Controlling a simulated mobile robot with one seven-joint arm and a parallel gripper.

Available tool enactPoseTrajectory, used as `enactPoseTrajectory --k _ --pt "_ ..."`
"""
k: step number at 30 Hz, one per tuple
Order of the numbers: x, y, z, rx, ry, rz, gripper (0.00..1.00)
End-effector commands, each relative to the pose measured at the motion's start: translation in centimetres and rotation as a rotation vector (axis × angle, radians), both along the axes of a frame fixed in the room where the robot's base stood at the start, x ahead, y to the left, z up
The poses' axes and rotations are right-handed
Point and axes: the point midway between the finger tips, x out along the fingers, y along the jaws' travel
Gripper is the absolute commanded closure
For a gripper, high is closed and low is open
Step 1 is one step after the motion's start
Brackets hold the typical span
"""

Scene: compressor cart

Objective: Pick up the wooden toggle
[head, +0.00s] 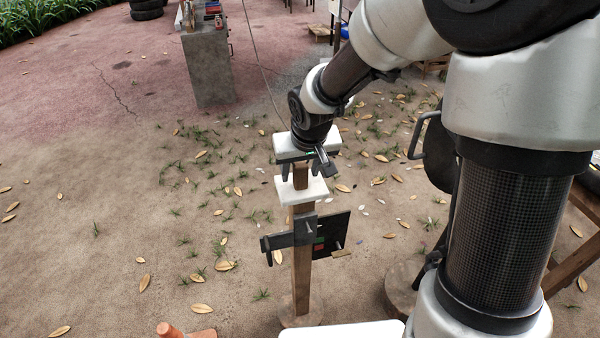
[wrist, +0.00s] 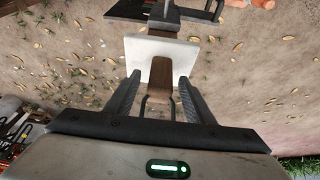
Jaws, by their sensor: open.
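A brown wooden piece, which I take to be the wooden toggle (wrist: 160,72), stands upright over a white plate between my fingers. In the head view it shows as a short brown block (head: 300,177) just under my gripper (head: 302,172). I cannot tell whether it is separate from the wooden post (head: 301,270) below. My gripper is open, one dark finger on each side of it in the wrist view (wrist: 158,98). No clear contact shows. A thin dark wire loop lies near its lower end.
The white plate (head: 288,193) sits on the post. A dark bracket (head: 288,236) and a black panel (head: 331,234) are fixed lower down. A grey block (head: 210,70) stands behind. Open leaf-strewn ground lies left.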

Motion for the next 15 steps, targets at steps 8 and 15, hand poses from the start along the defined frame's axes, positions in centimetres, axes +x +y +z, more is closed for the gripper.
enactPoseTrajectory --k 8,15 --pt "0.18 0.02 -0.40 0.000 0.000 -0.001 0.52" --pt "0.17 0.02 -0.38 0.000 0.000 0.000 0.89"
